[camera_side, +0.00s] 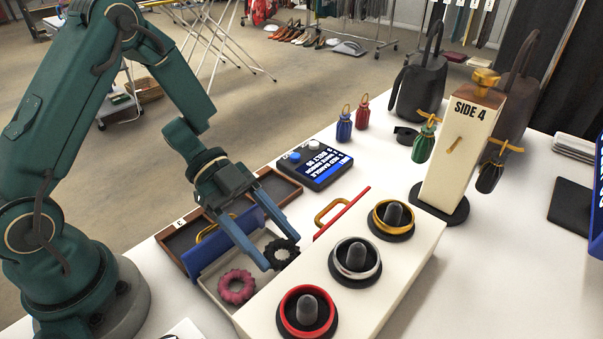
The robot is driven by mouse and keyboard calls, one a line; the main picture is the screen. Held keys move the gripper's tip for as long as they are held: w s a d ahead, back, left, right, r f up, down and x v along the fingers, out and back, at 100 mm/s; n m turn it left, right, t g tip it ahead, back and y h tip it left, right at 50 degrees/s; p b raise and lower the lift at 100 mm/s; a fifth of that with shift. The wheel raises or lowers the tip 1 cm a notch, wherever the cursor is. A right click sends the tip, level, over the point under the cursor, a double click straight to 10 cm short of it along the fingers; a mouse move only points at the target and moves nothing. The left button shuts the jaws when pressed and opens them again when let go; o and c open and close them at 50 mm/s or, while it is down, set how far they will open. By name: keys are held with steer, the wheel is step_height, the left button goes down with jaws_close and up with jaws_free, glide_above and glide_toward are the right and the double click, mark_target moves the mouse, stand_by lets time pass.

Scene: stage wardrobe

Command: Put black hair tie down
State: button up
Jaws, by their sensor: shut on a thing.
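The black hair tie (281,253) is a dark ruffled ring in the side view. My gripper (279,258) is shut on it, with its blue fingers pointing down to the right. The tie is over the right part of an open light-coloured drawer or box (213,283), next to the white block. I cannot tell whether it touches the drawer floor. A dark pink ruffled hair tie (236,287) lies in the same drawer, to the lower left and apart from the black one.
The white block (404,285) carries red, silver and gold rings around grey knobs. A red panel with gold handle (341,213), a wooden tray (274,187) and a control box (316,164) stand close behind. A post marked SIDE 4 (458,150) holds tassels at right.

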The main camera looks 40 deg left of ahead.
steer(key=shift+f, duration=0.7)
steer(key=shift+f, duration=0.45)
steer(key=shift+f, duration=0.2)
steer(key=o, duration=1.3)
steer(key=shift+r, duration=0.1)
